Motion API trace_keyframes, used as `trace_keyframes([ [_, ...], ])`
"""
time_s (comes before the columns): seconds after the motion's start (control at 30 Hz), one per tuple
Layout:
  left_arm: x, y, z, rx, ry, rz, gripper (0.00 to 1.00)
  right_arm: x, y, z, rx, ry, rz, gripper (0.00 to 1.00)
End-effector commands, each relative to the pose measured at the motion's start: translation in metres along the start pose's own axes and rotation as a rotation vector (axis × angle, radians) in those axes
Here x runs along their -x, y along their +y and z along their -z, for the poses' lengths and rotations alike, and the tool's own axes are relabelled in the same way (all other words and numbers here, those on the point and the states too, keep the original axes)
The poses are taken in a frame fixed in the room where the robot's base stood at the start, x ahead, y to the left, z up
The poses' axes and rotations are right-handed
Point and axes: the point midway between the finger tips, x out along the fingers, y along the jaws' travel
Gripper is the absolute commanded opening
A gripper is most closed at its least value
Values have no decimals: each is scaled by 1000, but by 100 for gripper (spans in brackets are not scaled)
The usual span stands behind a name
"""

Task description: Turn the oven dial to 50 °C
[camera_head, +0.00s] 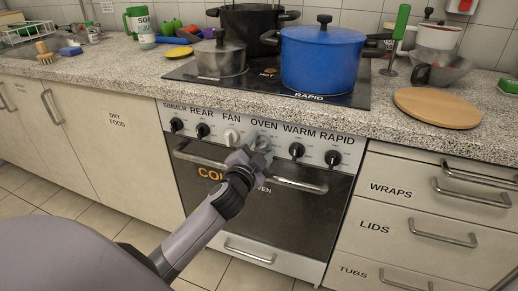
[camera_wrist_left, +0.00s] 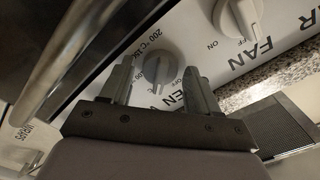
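The oven dial (camera_wrist_left: 157,66) is a round grey knob on the oven's light control panel (camera_head: 282,135). In the wrist view, it sits between the two fingers of my left gripper (camera_wrist_left: 158,72), with a gap visible on each side. Parts of its printed scale show, including "200 °C"; the fingers hide other marks, and I cannot read the exact setting. In the head view, my left gripper (camera_head: 258,150) is at the panel below the "OVEN" label and largely hides the dial. My right gripper is not in view.
The white fan dial (camera_head: 231,136) is just left of the oven dial. Black warm (camera_head: 296,150) and rapid (camera_head: 333,158) knobs are to its right. The oven door handle (camera_head: 299,186) runs below. A blue pot (camera_head: 322,60) stands on the hob above.

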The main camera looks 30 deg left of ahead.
Motion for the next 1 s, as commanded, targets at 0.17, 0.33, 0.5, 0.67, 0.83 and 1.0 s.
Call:
trace_keyframes([
  [0.17,0,0,0,1,0,0,69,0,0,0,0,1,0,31],
  [0.33,1,0,0,1,0,0,69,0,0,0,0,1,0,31],
  [0.5,16,1,0,2,-1,-2,69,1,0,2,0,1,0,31],
  [0.67,39,1,0,3,-2,-3,69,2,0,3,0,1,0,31],
  [0.83,60,0,0,1,-1,-1,69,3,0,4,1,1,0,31],
  [1.0,70,0,0,2,0,0,69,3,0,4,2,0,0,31],
])
